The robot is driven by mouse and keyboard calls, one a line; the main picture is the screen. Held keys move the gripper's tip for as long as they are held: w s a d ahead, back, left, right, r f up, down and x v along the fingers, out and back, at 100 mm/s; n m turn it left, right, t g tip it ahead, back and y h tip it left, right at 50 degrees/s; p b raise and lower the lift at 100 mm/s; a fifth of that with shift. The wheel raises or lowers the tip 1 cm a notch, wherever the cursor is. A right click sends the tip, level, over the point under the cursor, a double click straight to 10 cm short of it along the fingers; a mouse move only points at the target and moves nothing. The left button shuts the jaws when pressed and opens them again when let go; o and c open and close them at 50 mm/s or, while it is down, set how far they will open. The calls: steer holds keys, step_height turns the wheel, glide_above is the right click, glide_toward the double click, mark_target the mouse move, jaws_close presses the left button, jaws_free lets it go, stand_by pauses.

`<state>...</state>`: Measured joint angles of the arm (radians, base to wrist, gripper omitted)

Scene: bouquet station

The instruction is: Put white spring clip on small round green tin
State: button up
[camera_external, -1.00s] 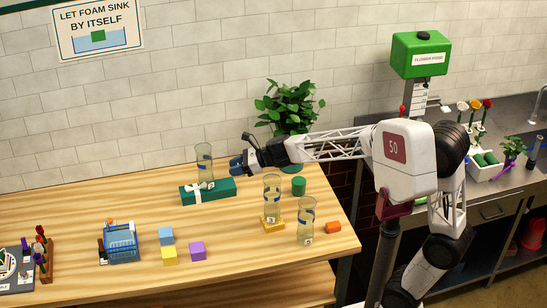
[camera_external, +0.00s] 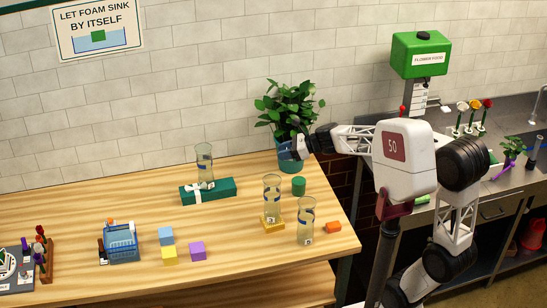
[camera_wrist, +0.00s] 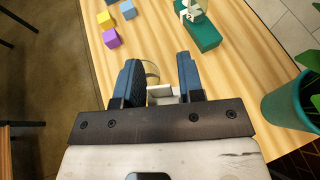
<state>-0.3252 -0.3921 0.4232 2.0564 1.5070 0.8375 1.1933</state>
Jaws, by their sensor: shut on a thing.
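The small round green tin (camera_external: 299,186) stands on the wooden table near its right end, behind the glass vases. My gripper (camera_external: 287,152) is in the air above the table, in front of the potted plant and apart from the tin. In the wrist view, my gripper (camera_wrist: 160,88) has its two blue fingers closed around a small white thing (camera_wrist: 160,93), which looks like the white spring clip. The fingers hide much of it, and it is too small to make out in the external view. I cannot pick out the tin in the wrist view.
Two glass vases (camera_external: 271,196) (camera_external: 306,222) stand in front of the tin, one on a yellow block. The potted plant (camera_external: 290,115) is at the back.

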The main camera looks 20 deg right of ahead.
steer(key=s+d, duration=0.2)
steer(key=d, duration=1.1)
step_height(320, 180, down, 19)
steer(key=d+t, duration=0.1)
steer(key=shift+r+m, duration=0.15)
steer(key=shift+m, duration=0.25)
steer(key=shift+w+h, duration=0.15)
steer(key=shift+h, duration=0.15)
glide_above(295, 180)
steer(key=shift+w+f, duration=0.1)
steer(key=shift+f, duration=0.65)
steer(key=shift+f, duration=1.75)
steer(key=shift+f, duration=0.15)
